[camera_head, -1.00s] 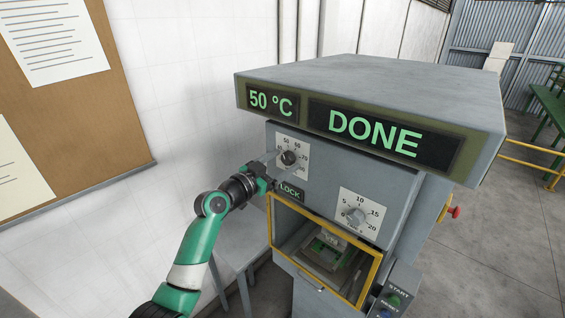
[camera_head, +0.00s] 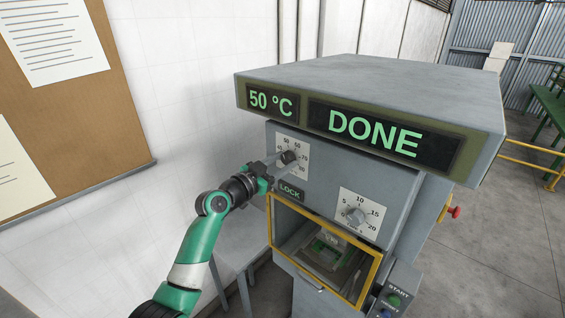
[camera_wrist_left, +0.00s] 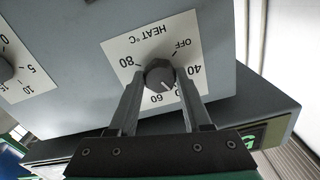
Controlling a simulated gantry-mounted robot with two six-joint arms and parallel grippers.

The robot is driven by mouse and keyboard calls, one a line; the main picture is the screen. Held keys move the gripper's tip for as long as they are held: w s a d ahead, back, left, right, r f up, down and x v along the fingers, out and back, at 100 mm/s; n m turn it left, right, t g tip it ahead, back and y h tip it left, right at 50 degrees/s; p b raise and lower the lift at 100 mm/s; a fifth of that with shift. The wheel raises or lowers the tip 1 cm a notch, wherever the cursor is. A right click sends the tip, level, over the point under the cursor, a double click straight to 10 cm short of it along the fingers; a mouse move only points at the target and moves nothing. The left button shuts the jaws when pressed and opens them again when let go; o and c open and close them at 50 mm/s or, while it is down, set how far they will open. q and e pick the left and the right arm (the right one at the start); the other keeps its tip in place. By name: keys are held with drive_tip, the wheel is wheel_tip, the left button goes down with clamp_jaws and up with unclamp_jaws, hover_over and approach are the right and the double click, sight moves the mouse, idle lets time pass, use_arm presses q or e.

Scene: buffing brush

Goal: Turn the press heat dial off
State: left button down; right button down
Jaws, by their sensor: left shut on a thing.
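The dark round heat dial (camera_head: 289,157) sits on a white scale plate at the upper left of the press front. In the left wrist view the heat dial (camera_wrist_left: 159,74) shows upside down with OFF, 40, 60 and 80 marks around it. Its pale pointer mark appears to lie near the 50 to 60 side, away from OFF. My left gripper (camera_head: 285,161) is shut on the dial, one finger on each side. The gripper also shows in the left wrist view (camera_wrist_left: 160,84). My right gripper is not in view.
The press display (camera_head: 380,135) reads DONE, and the temperature display (camera_head: 271,102) reads 50 °C. A LOCK label (camera_head: 291,192), a second dial (camera_head: 356,216) and a yellow-framed window (camera_head: 322,250) are below. A START box (camera_head: 395,292) is at the lower right.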

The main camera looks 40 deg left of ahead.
use_arm(q)
drive_tip(key=shift+n, duration=0.3)
drive_tip(key=n, duration=0.4)
drive_tip(key=shift+p, duration=0.4)
drive_tip(key=n+p, duration=0.1)
drive_tip(key=n, duration=0.4)
drive_tip(key=shift+r, duration=0.1)
drive_tip(key=n+p, duration=0.3)
drive_tip(key=n, duration=0.2)
drive_tip(key=n+p, duration=0.2)
drive_tip(key=n, duration=0.3)
drive_tip(key=shift+c, duration=1.7)
unclamp_jaws()
